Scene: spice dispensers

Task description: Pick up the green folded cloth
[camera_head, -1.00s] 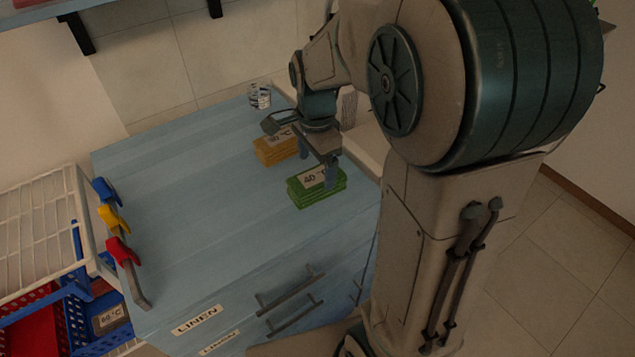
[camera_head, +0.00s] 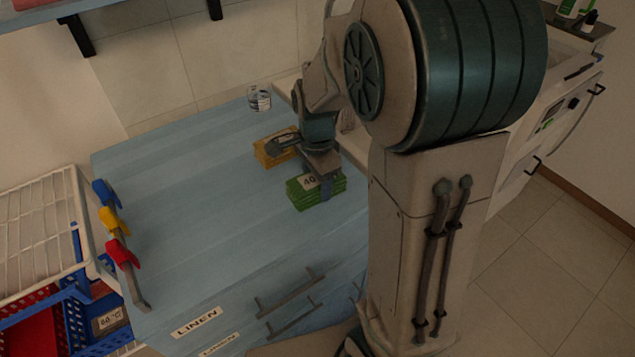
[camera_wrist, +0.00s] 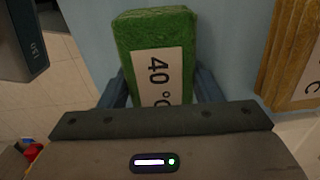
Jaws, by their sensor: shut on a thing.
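The green folded cloth (camera_head: 305,197) lies on the blue countertop (camera_head: 190,190), near its right edge. It is a thick stack with a white "40 °C" label on top. In the wrist view the cloth (camera_wrist: 152,32) stands between the two blue fingers of my gripper (camera_wrist: 160,92), one on each side. My gripper (camera_head: 325,185) is over the cloth from above and is shut on it. The cloth looks level and at counter height; I cannot tell whether its underside touches the counter. My gripper hides part of its top.
A yellow-orange folded cloth (camera_head: 272,150) lies just behind the green one. A glass (camera_head: 259,98) stands at the back. Blue, yellow and red clips (camera_head: 118,222) hang at the counter's left, beside a white wire rack (camera_head: 40,215). The counter's middle is clear.

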